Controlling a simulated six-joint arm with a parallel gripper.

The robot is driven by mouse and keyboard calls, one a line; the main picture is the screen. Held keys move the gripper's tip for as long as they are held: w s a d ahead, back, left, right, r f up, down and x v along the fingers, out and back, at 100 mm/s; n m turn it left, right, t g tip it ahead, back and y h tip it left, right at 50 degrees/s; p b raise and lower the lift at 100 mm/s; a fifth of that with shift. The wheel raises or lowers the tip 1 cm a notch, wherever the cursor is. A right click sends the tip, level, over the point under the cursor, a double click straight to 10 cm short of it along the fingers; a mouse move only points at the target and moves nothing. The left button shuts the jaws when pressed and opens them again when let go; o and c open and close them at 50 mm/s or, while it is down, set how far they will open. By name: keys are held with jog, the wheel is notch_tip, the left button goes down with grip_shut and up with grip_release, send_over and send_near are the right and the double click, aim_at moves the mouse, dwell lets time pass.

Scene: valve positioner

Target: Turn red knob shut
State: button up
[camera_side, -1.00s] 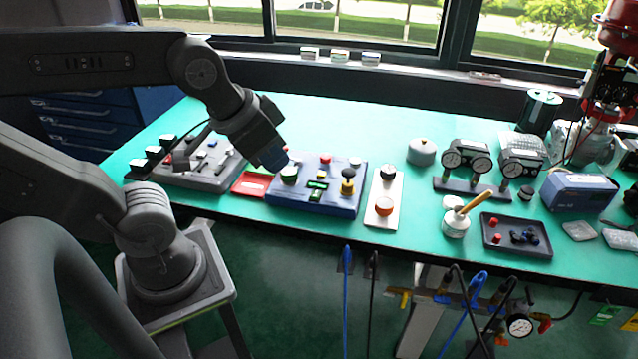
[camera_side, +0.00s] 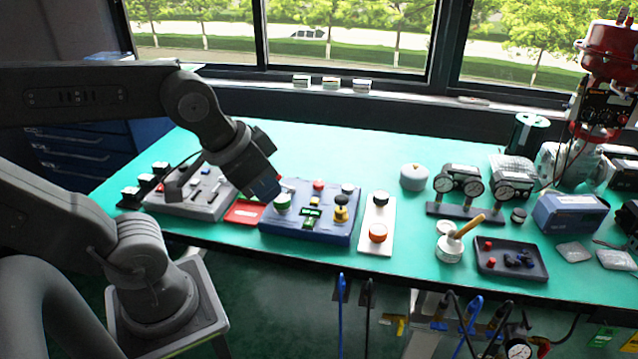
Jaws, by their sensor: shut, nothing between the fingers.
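A blue control box (camera_side: 300,234) sits on the green bench near its front edge. A small red knob (camera_side: 319,186) stands at the back middle of its top.
A red tray (camera_side: 243,213) and a grey panel with levers (camera_side: 190,203) lie left of the box. Gauges (camera_side: 458,183) and a dark tray (camera_side: 500,268) are farther right. The bench behind is clear.

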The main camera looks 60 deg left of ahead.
jog(key=shift+o, duration=0.7)
jog(key=shift+w+r, duration=0.1)
jog(key=o, duration=0.6)
jog(key=w+a+r+n+g, duration=0.1)
jog(key=w+a+r+n, duration=0.1)
jog(key=w, duration=0.6)
jog(key=shift+a+r+n+y, duration=0.2)
jog(key=shift+a+n+y, duration=0.1)
jog(key=shift+a+n, duration=0.6)
jog(key=o, duration=0.4)
jog(key=w+a+n+g, duration=0.1)
jog(key=w+a+n, duration=0.2)
jog(key=w+a, duration=0.3)
jog(key=w+f, duration=0.1)
jog(key=w, duration=0.2)
jog(key=shift+a+n+g, duration=0.3)
jog(key=shift+a+g, duration=0.05)
jog(key=shift+g, duration=0.05)
jog(key=n+g, duration=0.3)
jog(key=n, duration=0.5)
send_over(318, 182)
notch_tip(318, 182, down, 16)
notch_tip(318, 182, down, 13)
jog(key=shift+d+r, duration=0.1)
jog(key=c, duration=0.9)
